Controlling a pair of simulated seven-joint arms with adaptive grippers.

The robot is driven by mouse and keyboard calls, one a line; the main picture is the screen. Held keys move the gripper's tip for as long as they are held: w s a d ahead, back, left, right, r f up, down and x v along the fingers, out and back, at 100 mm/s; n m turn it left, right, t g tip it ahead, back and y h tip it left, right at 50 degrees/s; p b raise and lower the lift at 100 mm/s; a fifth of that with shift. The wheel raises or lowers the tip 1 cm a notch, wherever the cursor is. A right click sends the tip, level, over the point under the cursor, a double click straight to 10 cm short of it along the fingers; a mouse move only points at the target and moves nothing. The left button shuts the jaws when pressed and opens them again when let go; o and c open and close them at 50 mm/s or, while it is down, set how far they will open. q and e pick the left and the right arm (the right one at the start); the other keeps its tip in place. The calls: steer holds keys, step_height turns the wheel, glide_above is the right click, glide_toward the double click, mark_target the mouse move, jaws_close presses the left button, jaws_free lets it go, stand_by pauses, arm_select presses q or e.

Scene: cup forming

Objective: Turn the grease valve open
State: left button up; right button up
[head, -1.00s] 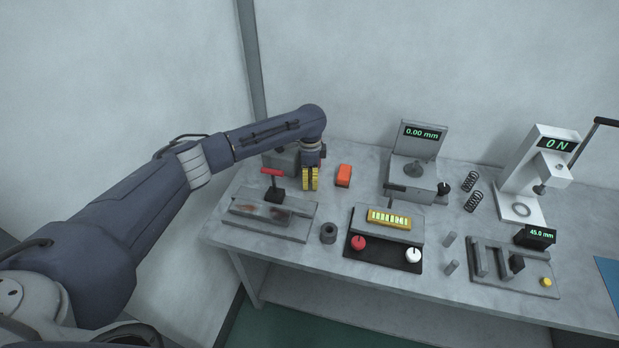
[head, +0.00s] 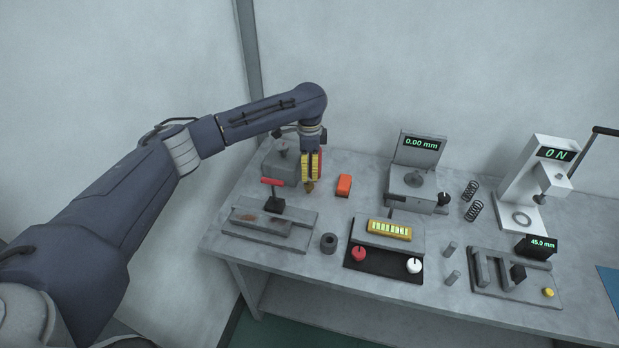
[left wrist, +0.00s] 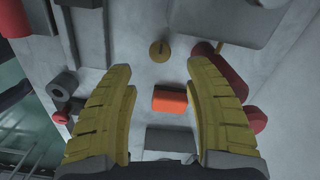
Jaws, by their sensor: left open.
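My left gripper (head: 311,174) hangs fingers down over the back left of the bench, with yellow fingers apart and nothing between them. A small brass round piece (head: 309,187) shows just below its fingertips. In the left wrist view this brass piece (left wrist: 159,50) has a dark slot and lies just beyond the space between the fingertips (left wrist: 159,68). I cannot tell for sure which part is the grease valve. A grey block with a knob (head: 281,160) stands left of the gripper. A dark red cylinder (left wrist: 205,57) is partly hidden by a finger. My right gripper is not in view.
An orange block (head: 344,186) lies right of the gripper. A red-handled lever (head: 272,181) on a grey plate and a grey ring (head: 328,242) are nearer the front. A gauge stand (head: 418,165) is to the right.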

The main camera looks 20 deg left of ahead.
mark_target(310, 185)
arm_select(q)
steer(key=shift+r, duration=1.45)
